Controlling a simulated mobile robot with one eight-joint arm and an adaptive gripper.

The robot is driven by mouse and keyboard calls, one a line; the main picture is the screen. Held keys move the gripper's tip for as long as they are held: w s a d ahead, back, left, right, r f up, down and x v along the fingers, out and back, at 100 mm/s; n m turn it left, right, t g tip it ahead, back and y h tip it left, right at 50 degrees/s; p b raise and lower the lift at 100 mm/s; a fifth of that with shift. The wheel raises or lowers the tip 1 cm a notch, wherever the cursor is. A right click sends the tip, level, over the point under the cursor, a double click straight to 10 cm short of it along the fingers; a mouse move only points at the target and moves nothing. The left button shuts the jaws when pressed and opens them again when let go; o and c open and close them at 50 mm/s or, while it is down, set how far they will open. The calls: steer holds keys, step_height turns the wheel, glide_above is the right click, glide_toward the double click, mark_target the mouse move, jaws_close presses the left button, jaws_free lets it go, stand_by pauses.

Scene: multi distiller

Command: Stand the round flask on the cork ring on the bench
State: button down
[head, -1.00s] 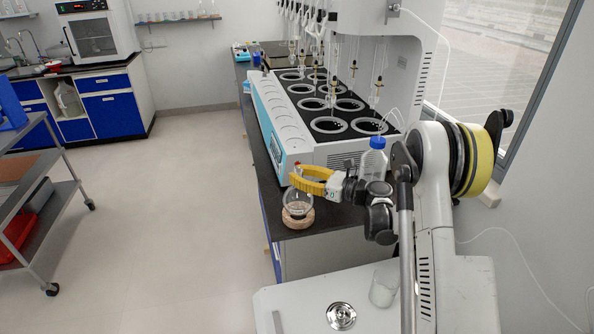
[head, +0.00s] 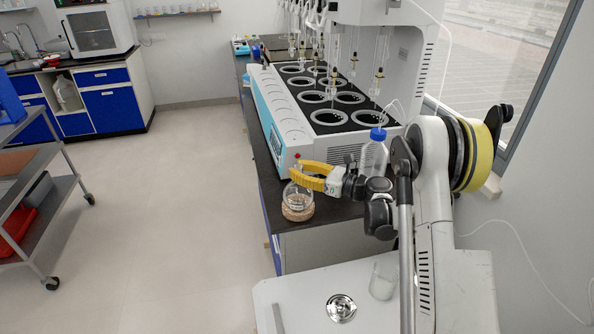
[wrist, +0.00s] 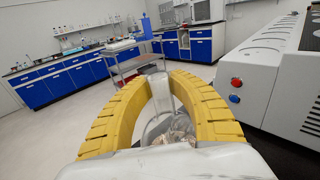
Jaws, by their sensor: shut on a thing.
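The round flask (head: 298,199) is clear glass and upright at the near end of the bench, at the cork ring (head: 297,214). Its round bottom appears to sit in the ring; exact contact is too small to tell. My gripper (head: 304,172) has yellow fingers shut around the flask's neck. In the wrist view, my gripper (wrist: 163,83) has a finger on each side of the clear neck (wrist: 162,98), with the round body (wrist: 160,127) below, partly hidden by my gripper. The cork ring cannot be made out in the wrist view.
The white distiller (head: 290,120) stands on the dark bench (head: 335,208) just behind my gripper. A blue-capped bottle (head: 374,155) stands right of my gripper. A glass beaker (head: 383,280) is nearer. A metal cart (head: 50,195) stands far left across open floor.

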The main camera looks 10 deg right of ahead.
steer(key=shift+f+b, duration=0.2)
steer(key=shift+b, duration=0.1)
steer(key=c, duration=1.2)
jaws_free()
steer(key=shift+o, duration=0.2)
steer(key=v, duration=1.2)
steer(key=shift+r, duration=0.15)
